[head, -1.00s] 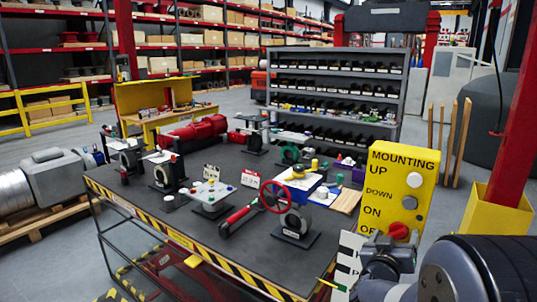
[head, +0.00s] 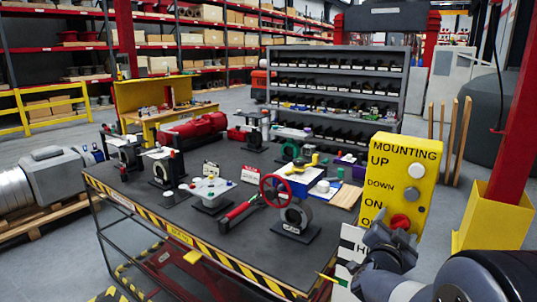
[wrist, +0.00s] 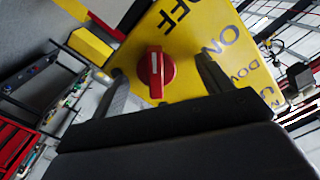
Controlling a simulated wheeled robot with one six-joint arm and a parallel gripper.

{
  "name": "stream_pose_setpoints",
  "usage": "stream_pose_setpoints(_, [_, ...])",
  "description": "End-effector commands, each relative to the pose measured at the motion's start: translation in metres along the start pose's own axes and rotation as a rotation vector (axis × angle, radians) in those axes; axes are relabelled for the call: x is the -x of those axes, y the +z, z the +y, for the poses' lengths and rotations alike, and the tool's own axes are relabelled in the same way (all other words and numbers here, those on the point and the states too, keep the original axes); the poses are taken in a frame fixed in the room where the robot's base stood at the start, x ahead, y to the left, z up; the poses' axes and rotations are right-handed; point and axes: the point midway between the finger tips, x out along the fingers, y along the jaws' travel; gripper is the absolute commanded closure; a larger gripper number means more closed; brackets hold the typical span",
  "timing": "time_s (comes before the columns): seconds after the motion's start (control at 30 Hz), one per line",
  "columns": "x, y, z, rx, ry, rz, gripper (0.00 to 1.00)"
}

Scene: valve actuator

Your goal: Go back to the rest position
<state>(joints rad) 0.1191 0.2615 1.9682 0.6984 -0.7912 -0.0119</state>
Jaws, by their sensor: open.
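A yellow control panel (head: 400,175) marked MOUNTING, UP, DOWN, ON and OFF stands at the right of the head view. Its red rotary knob (head: 400,221) sits low on the panel. In the wrist view the knob (wrist: 155,75) shows a pale pointer line, with the ON and OFF lettering near it. My gripper (wrist: 161,66) is open, with one finger on each side of the knob in that picture. I cannot tell whether the fingers touch it. In the head view my gripper (head: 385,234) is just below the knob and partly hides the panel's lower part.
A dark worktable (head: 235,235) with a striped edge holds valve parts, including a red handwheel (head: 275,190). A red post with a yellow base (head: 495,218) stands right of the panel. Grey shelving (head: 335,62) stands behind. Open floor (head: 45,235) shows at left.

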Motion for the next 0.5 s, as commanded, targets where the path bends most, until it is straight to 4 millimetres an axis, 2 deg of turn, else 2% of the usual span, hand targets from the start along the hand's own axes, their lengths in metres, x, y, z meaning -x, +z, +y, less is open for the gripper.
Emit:
stream_pose_setpoints(0.3, [-0.0001,-0.0009,0.0002,-0.229,0.000,0.000,0.25])
stream_pose_setpoints(0.5, [0.0052,-0.0014,-0.0005,-0.268,-0.001,0.000,0.25])
